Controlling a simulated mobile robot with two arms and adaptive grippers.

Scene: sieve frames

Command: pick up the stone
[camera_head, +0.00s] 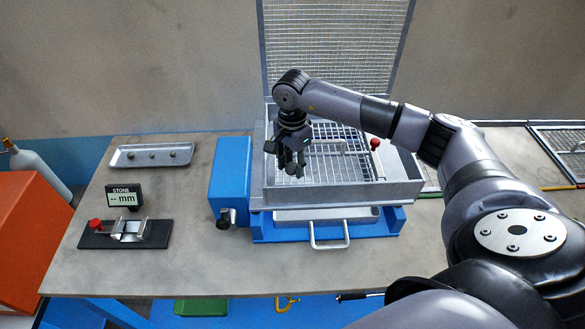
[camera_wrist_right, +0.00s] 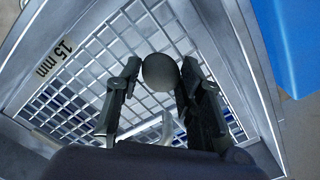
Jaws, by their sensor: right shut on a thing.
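A grey, rounded stone (camera_wrist_right: 160,72) sits between the two fingertips of my right gripper (camera_wrist_right: 154,88) in the right wrist view. The gripper is shut on it, over the wire mesh of a sieve frame (camera_wrist_right: 62,52) with a "15 mm" label. In the head view my right gripper (camera_head: 289,162) points down inside the left part of the metal sieve box (camera_head: 335,194), and the stone (camera_head: 292,168) shows small at its fingertips. I cannot tell whether the stone touches the mesh. My left gripper is not in view.
A measuring gauge (camera_head: 98,240) with a "STONE -- mm" display (camera_head: 124,196) stands at the left. A blue box (camera_head: 229,180) adjoins the sieve. An upright mesh screen (camera_head: 335,45) stands behind. The table's front left is clear.

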